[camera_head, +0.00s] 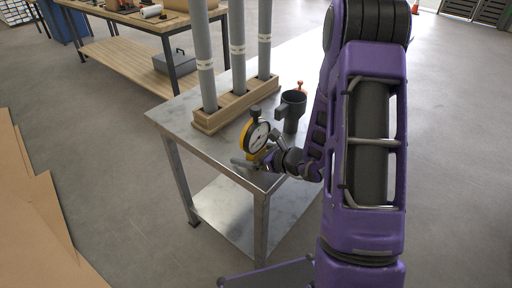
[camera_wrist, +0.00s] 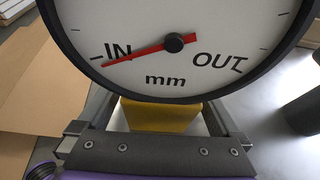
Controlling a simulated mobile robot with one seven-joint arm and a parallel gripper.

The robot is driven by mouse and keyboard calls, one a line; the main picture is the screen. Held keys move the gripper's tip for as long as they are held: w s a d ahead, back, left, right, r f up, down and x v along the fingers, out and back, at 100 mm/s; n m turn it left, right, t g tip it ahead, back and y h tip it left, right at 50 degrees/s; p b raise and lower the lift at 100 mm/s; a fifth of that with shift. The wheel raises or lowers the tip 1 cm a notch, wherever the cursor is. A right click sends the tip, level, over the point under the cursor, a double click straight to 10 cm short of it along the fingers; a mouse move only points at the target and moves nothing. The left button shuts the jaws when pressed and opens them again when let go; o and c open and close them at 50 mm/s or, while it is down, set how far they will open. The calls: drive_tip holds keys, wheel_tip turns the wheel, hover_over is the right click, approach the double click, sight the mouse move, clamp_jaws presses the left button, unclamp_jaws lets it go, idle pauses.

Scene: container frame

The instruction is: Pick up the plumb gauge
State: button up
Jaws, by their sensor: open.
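The plumb gauge (camera_head: 257,136) has a round white dial with a black rim, a red needle and a yellow body. It stands upright near the front corner of the metal table. In the wrist view its dial (camera_wrist: 175,65) fills the top, with "IN", "OUT" and "mm" on it. My gripper (camera_head: 262,163) is low at the gauge. In the wrist view my gripper (camera_wrist: 162,117) is open, one finger on each side of the yellow body, with pale gaps between. The fingertips are partly hidden behind the dial.
A wooden rack (camera_head: 236,106) with grey upright tubes stands behind the gauge on the metal table (camera_head: 180,112). A dark grey cup-like holder (camera_head: 292,108) stands to its right, close to my arm. A wooden workbench (camera_head: 125,60) is at the back left.

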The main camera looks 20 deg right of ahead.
clamp_jaws()
idle(0.4)
drive_tip(key=shift+r, duration=0.15)
